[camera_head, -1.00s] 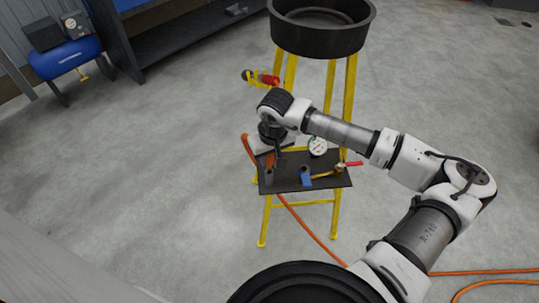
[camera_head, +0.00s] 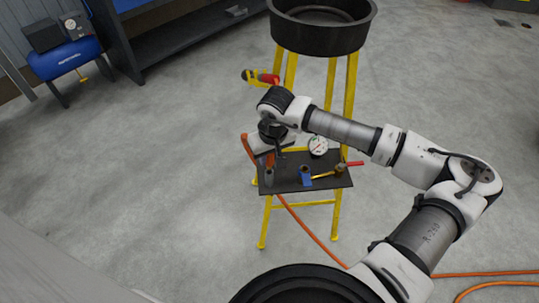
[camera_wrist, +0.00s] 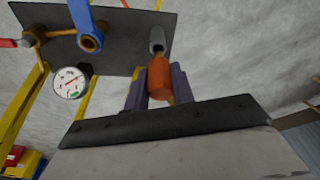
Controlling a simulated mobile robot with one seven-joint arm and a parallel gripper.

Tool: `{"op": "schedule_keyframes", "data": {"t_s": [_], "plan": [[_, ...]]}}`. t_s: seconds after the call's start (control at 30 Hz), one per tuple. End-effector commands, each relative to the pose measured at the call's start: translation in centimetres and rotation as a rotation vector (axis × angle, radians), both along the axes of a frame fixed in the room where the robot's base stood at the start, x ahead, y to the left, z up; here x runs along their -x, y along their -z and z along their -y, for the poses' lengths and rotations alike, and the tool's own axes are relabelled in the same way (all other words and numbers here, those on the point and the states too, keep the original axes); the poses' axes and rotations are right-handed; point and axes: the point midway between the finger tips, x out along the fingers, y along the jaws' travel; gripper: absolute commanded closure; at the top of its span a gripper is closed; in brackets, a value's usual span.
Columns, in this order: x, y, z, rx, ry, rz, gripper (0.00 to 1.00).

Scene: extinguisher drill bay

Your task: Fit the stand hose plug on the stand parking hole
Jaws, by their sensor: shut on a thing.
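My gripper (camera_wrist: 160,88) is shut on the orange hose plug (camera_wrist: 158,76), which sits between its two purple-grey fingers. Beyond the plug and roughly in line with it is a grey tube (camera_wrist: 157,40) at the edge of the stand's dark plate (camera_wrist: 120,25). I cannot tell whether plug and tube touch. In the head view the gripper (camera_head: 270,153) is over the left end of the stand plate (camera_head: 325,181), partly hidden by my wrist. The grey tube (camera_head: 268,178) shows just below.
A white-faced gauge (camera_head: 318,146) and a brass valve with a red handle (camera_head: 352,165) are on the stand's right side. An orange hose (camera_head: 310,230) trails over the floor.

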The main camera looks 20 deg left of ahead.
Motion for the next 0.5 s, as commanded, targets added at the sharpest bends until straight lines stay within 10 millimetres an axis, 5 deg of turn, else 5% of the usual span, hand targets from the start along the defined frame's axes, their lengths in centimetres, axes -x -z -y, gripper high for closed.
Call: {"op": "schedule_keyframes", "data": {"t_s": [0.5], "plan": [[-0.02, 0.49, 0.01, 0.0, 0.0, 0.0, 0.99]]}}
